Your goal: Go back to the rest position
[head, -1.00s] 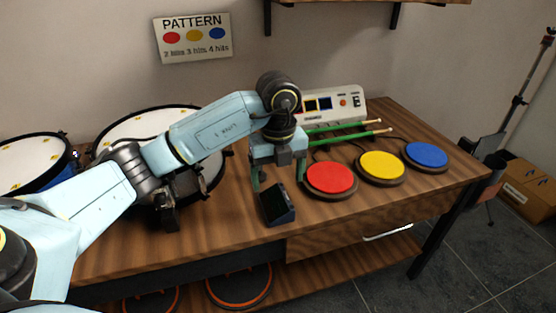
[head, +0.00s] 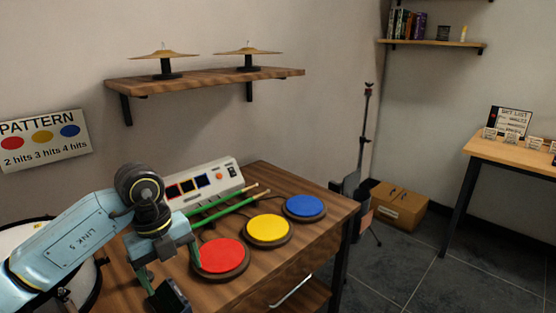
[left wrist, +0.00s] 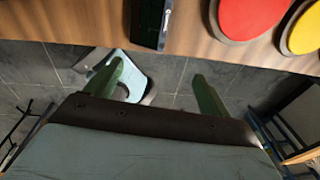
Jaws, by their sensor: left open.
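My left gripper (head: 170,264) is at the lower left of the head view, left of the red pad (head: 221,257). Its green fingers are apart with nothing between them; they also show in the left wrist view (left wrist: 158,76), over the floor in front of the table edge. A small dark box (head: 170,297) shows just below the gripper in the head view. It lies near the table edge in the left wrist view (left wrist: 151,22). The yellow pad (head: 268,229) and blue pad (head: 305,206) sit farther along. My right gripper is not in view.
Two green sticks (head: 222,204) lie before a white control box (head: 205,184) on the wooden table (head: 318,250). A shelf with cymbals (head: 205,80) hangs above. A stand (head: 365,150), a cardboard box (head: 398,205) and another table (head: 515,150) are right. Open floor lies between.

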